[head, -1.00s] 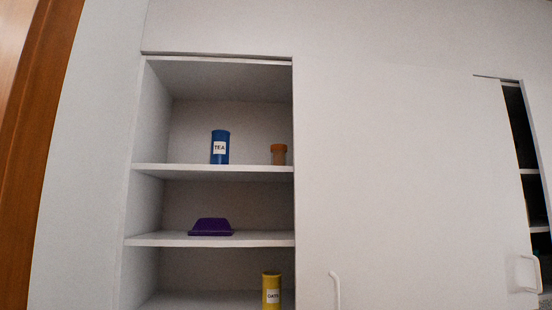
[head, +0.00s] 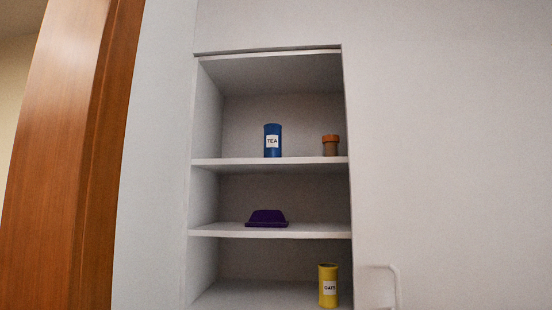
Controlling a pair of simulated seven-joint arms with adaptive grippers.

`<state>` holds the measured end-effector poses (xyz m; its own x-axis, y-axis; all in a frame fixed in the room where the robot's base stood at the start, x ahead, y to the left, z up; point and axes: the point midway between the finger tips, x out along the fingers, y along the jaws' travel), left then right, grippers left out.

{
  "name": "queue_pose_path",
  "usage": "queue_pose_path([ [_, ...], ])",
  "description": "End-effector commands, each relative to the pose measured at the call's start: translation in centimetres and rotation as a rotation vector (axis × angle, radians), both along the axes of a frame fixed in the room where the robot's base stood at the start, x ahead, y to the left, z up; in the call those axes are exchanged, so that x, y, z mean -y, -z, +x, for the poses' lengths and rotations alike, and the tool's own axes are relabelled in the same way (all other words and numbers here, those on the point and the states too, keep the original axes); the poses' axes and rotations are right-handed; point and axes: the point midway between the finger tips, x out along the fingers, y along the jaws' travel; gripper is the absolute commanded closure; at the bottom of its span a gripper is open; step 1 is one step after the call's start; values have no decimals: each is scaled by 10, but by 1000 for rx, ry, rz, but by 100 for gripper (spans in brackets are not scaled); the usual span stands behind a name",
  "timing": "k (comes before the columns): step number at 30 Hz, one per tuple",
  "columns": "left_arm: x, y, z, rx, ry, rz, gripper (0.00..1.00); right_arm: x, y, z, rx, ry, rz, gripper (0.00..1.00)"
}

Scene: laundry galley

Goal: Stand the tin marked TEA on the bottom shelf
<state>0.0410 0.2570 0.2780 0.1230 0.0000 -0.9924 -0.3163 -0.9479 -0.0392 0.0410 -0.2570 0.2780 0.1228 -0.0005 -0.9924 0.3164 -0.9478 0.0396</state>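The blue tin marked TEA (head: 272,141) stands upright on the top shelf (head: 270,162) of an open cupboard section. The lowest shelf in view (head: 250,294) is partly cut off by the bottom of the picture, and I cannot tell whether more shelves lie below it. A yellow tin with a white label that seems to read OATS (head: 328,286) stands at its right. Neither of my grippers is in view.
A small brown jar with an orange lid (head: 331,146) stands right of the TEA tin. A purple dish (head: 267,218) sits on the middle shelf (head: 270,232). A white panel with a handle (head: 396,288) covers the right. A wooden door frame (head: 75,160) stands left.

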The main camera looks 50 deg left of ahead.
Motion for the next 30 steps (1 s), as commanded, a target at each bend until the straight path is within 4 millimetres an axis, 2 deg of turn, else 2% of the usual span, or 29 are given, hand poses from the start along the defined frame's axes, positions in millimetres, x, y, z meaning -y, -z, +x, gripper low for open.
queue_pose_path([
  [26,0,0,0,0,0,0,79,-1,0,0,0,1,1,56],
  [30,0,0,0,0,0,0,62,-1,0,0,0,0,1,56],
])
